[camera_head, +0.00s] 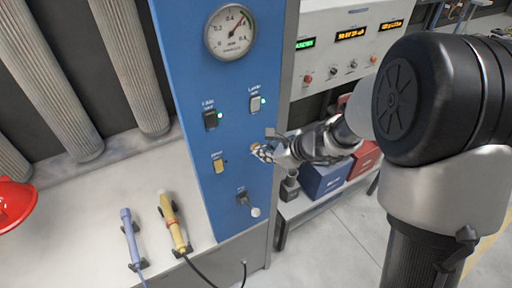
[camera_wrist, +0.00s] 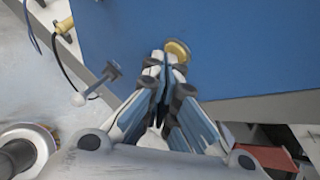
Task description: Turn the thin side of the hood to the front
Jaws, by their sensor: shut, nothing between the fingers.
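I cannot make out a thing that is clearly a hood in either view. A red rounded object (camera_head: 14,206), cut off by the left edge in the head view, could be a helmet or a cover; its thin side cannot be told. My gripper (camera_head: 266,153) is at the front of a blue control panel (camera_head: 234,105), beside a brass-yellow knob. In the wrist view my gripper (camera_wrist: 163,62) has its fingers together and empty, with the tips close to the round brass knob (camera_wrist: 178,48). I cannot tell whether they touch it.
The panel carries a gauge (camera_head: 230,32), switches and a white-balled lever (camera_head: 249,204), left of my gripper in the wrist view (camera_wrist: 86,92). Blue and yellow tools (camera_head: 174,222) sit on the pale surface at left. Boxes (camera_head: 325,178) stand on a shelf behind my arm.

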